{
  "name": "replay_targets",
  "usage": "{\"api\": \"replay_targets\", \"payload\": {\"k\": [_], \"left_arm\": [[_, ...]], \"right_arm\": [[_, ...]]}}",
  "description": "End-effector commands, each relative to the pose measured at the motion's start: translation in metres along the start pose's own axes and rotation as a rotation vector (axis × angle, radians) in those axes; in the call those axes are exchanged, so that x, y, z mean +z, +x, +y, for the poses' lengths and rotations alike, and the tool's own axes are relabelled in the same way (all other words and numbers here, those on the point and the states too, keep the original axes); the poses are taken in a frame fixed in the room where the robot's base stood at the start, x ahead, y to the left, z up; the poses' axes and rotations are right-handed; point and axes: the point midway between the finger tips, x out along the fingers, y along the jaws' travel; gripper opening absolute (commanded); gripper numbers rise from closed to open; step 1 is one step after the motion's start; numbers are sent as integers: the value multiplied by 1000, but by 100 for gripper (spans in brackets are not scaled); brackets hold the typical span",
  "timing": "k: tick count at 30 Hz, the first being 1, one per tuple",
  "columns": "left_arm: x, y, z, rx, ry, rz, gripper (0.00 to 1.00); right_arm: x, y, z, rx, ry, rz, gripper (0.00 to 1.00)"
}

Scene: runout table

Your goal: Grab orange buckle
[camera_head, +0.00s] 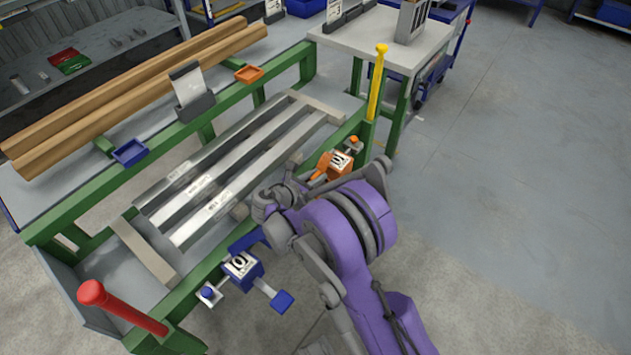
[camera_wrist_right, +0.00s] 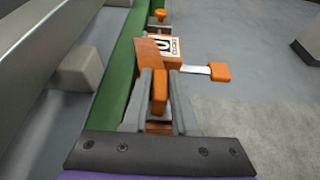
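The orange buckle (camera_head: 339,163) is mounted on the green front rail of the runout table, towards its far end. In the right wrist view the buckle (camera_wrist_right: 154,49) has a black-and-white label and an orange-tipped lever sticking out to the right. My right gripper (camera_wrist_right: 161,92) is at the near side of the buckle, one grey finger on each side of an upright orange part. The fingers are close to this part, but whether they press on it is unclear. In the head view my purple right arm hides much of the gripper. My left gripper is not in view.
A blue buckle (camera_head: 242,267) sits nearer on the same green rail. Metal bars (camera_head: 240,165) lie across the table. A yellow post (camera_head: 377,80) and a red-capped post (camera_head: 120,306) rise at the rail's ends. The floor to the right is clear.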

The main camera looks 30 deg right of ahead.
Motion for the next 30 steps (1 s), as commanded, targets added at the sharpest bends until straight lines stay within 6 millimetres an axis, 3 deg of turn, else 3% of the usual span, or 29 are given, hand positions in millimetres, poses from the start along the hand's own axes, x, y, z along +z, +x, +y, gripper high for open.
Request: {"api": "replay_targets", "payload": {"k": [1,4,19,23,30], "left_arm": [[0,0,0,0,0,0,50],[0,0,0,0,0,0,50],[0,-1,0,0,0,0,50],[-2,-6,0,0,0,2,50],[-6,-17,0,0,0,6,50]], "right_arm": [[0,0,0,0,0,0,15],[0,0,0,0,0,0,0],[3,-1,0,0,0,-1,0],[19,-8,0,0,0,-1,0],[65,-27,0,0,1,-1,0]]}}
